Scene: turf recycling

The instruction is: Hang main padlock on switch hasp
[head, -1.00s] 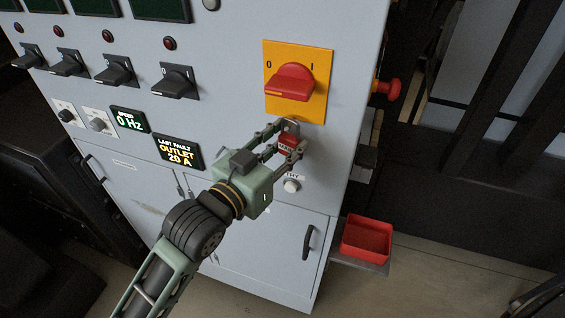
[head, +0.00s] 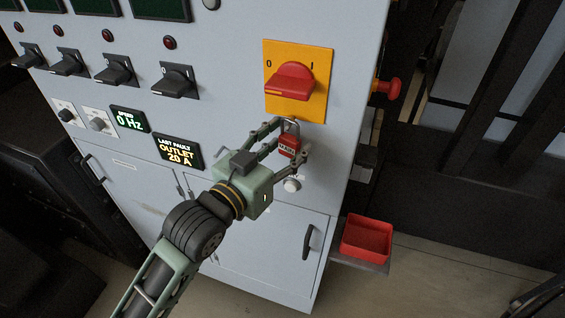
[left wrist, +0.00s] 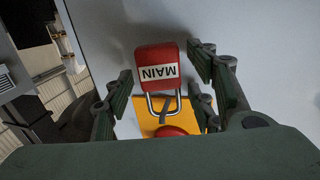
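The red main padlock (head: 288,147), with a white MAIN label, hangs below the yellow switch plate (head: 318,104) with its shackle up at the hasp (head: 291,124). In the left wrist view the padlock (left wrist: 157,66) appears upside down, its shackle reaching the hasp strip (left wrist: 167,109) at the yellow plate. Whether the shackle is fully closed cannot be told. The red switch handle (head: 291,82) sits on the plate. My left gripper (head: 287,139) is open, its fingers either side of the padlock with gaps.
A red bin (head: 367,238) sits on a shelf at the cabinet's lower right. A red mushroom button (head: 389,88) sticks out from the cabinet's right side. Black knobs (head: 175,81) and a white button (head: 292,185) stand out from the panel.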

